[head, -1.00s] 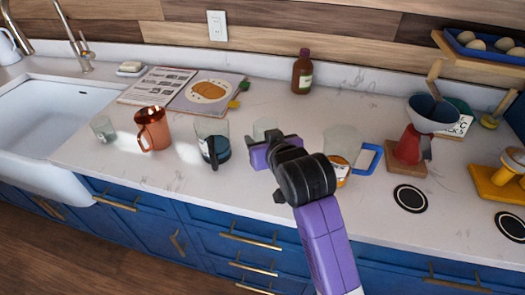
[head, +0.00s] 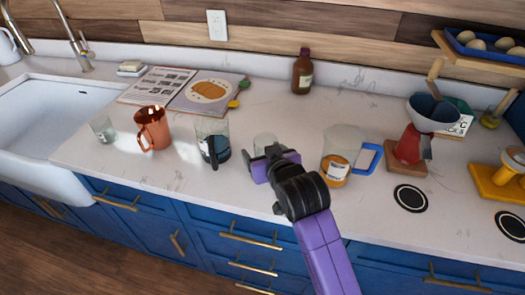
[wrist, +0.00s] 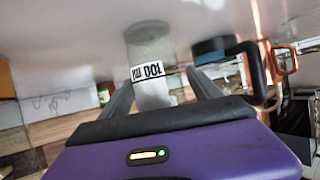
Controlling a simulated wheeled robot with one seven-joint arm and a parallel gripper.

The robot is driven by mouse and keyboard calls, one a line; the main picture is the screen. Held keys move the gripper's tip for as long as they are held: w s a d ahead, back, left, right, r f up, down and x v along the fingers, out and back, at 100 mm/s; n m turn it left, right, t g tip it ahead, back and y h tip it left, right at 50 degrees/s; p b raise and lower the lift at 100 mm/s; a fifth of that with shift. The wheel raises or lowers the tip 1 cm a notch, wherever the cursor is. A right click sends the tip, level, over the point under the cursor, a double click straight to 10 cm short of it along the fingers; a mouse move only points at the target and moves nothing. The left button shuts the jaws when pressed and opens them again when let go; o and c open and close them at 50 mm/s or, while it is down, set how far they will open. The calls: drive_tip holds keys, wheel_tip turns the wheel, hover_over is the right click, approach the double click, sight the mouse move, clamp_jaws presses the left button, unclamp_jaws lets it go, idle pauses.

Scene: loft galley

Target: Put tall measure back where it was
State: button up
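A small clear measure (wrist: 150,45) marked 100 ml, which I take for the tall measure, stands between my fingers in the wrist view, where the scene is upside down. Its top also shows beyond my gripper (head: 270,153) in the head view (head: 264,141). My gripper appears shut on it, low over the counter near the front. Its lower part is hidden by my gripper in the head view, and I cannot tell whether its base touches the counter.
A black-handled jug (head: 212,130) stands to the left and a blue-handled jug (head: 340,143) to the right, both close. A copper jug (head: 153,130) and small glass (head: 102,130) stand farther left. A brown bottle (head: 302,75) stands behind. The counter's back middle is clear.

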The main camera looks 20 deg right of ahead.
drive_tip(key=shift+r, duration=0.1)
drive_tip(key=shift+s+r, duration=0.1)
drive_tip(key=v, duration=1.1)
drive_tip(key=shift+s, duration=0.35)
drive_tip(key=shift+r, duration=0.15)
drive_tip(key=shift+n, duration=0.5)
drive_tip(key=s+f, duration=0.3)
drive_tip(key=s+d+f, duration=0.1)
drive_tip(key=s+f, duration=0.2)
drive_tip(key=s, duration=0.1)
drive_tip(key=shift+d+f, duration=0.2)
drive_tip(key=shift+f, duration=0.1)
drive_tip(key=s+t, duration=0.2)
drive_tip(key=s, duration=2.4)
drive_tip(key=shift+s+y, duration=0.2)
drive_tip(key=shift+y, duration=0.1)
